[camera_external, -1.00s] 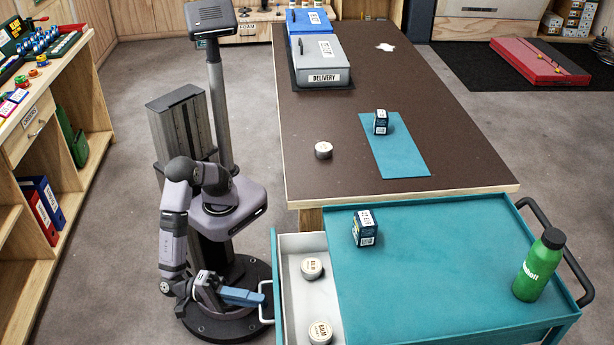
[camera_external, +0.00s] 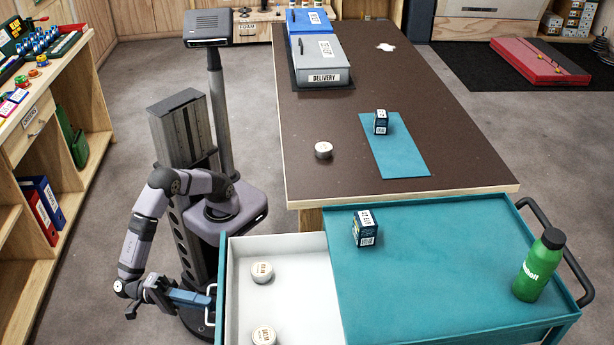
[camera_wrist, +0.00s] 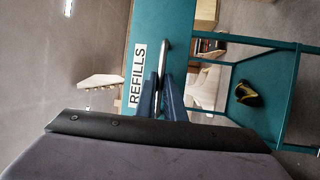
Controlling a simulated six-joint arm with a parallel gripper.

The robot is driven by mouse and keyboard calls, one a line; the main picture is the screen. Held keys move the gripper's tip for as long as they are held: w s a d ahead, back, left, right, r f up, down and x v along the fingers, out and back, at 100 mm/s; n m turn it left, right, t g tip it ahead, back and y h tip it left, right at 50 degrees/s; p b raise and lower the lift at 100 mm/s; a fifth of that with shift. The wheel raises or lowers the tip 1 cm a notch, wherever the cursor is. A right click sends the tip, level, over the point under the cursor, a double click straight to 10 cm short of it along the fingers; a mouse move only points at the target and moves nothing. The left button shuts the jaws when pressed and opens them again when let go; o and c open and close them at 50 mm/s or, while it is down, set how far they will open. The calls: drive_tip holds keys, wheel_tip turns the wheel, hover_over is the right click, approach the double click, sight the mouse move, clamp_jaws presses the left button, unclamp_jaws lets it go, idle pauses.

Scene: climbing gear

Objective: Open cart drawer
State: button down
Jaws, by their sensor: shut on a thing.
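The teal cart (camera_external: 450,270) stands at the lower right with its white-lined drawer (camera_external: 300,265) pulled well out to the left. Two round white tins (camera_external: 262,272) lie inside the drawer. My gripper (camera_external: 208,300) is at the drawer's left front, with its blue fingers shut on the metal handle (camera_wrist: 168,62). In the wrist view the drawer front (camera_wrist: 170,25) is teal with a white REFILLS label (camera_wrist: 137,75) beside the handle. The fingers (camera_wrist: 161,100) lie on both sides of the handle bar.
A dark box (camera_external: 366,229) and a green bottle (camera_external: 539,265) stand on the cart top. The brown table (camera_external: 440,130) behind holds a teal mat (camera_external: 405,160), a box (camera_external: 381,122), a tin (camera_external: 323,150) and delivery bins (camera_external: 320,62). Wooden shelves (camera_external: 60,150) stand at left.

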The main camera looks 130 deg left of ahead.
drive_tip(key=c, duration=1.9)
unclamp_jaws()
drive_tip(key=shift+o, duration=0.2)
drive_tip(key=shift+s, duration=0.1)
drive_tip(key=v, duration=0.7)
drive_tip(key=shift+p, duration=0.35)
drive_tip(key=shift+d, duration=0.1)
